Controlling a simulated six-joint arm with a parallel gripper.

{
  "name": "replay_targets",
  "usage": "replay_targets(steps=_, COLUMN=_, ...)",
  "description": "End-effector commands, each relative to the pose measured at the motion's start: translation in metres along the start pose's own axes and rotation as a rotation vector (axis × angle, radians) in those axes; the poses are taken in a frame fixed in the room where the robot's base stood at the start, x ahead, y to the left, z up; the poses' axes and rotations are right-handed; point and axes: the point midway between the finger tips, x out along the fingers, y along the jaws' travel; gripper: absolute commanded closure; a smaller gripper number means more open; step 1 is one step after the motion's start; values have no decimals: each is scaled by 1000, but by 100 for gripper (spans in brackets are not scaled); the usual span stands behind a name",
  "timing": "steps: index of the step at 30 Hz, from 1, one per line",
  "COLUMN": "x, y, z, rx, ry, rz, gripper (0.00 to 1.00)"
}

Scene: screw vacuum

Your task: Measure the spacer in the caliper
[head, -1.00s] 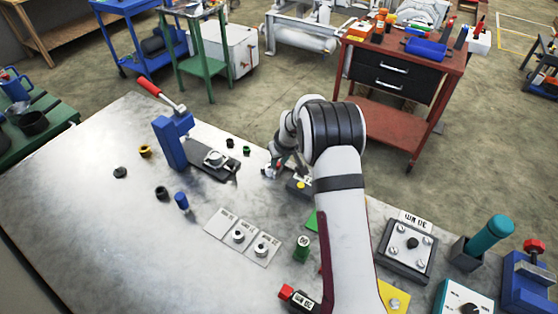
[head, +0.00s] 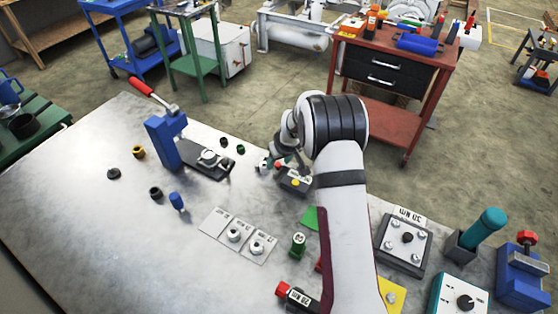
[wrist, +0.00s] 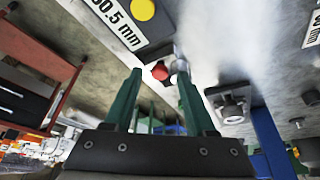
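The caliper (head: 295,183) is a dark block with a yellow button at the back of the bench, partly hidden by my arm. In the wrist view its display (wrist: 118,20) is partly cut off and ends in "00.5 mm". My gripper (wrist: 158,75) has two green fingers, apart with a clear gap. In the head view it is just behind the caliper. A small silvery piece (head: 264,165) lies left of the caliper; I cannot tell whether it is a spacer or a caliper jaw. Two metal spacers (head: 234,236) (head: 258,247) sit on labelled plates; the left plate (head: 214,221) is empty.
A blue toggle press (head: 163,140) with a red handle stands left of my gripper, with small black and green caps near it. A green cylinder (head: 298,244) stands right of the plates.

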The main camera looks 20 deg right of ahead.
Motion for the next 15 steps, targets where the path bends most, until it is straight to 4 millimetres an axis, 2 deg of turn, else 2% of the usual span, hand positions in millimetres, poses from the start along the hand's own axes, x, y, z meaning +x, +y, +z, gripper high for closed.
replay_targets(steps=5, x=-3, y=0, z=0, rx=0, ry=0, rz=0, gripper=44)
replay_targets(steps=8, x=-19, y=0, z=-1, rx=1, ry=2, rz=0, gripper=44)
replay_targets(steps=15, x=-96, y=0, z=-2, rx=0, ry=6, rz=2, gripper=44)
